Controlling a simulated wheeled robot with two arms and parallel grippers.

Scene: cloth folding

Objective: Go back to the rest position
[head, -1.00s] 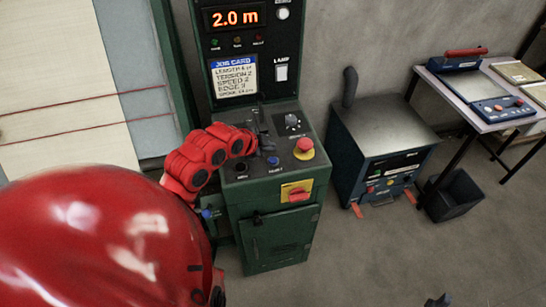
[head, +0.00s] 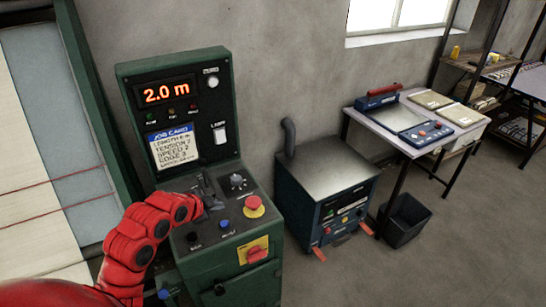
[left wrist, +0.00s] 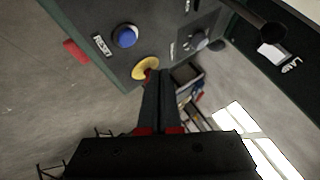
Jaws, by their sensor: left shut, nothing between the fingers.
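My left arm, red with black joints, comes in from the lower left of the head view. Its dark left gripper (head: 208,188) is over the sloping control panel of the green machine (head: 262,285), by the panel's left side. In the left wrist view the two black fingers (left wrist: 159,98) lie together, shut and empty. Their tips overlap the yellow ring of the red stop button (left wrist: 146,68) in that picture; I cannot tell whether they touch the panel. My right gripper is in neither current view.
A blue-black machine (head: 325,175) with a bent pipe stands right of the green one. Beyond it are a table (head: 440,140) with devices and a black bin (head: 405,220). The concrete floor (head: 400,275) at the lower right is clear.

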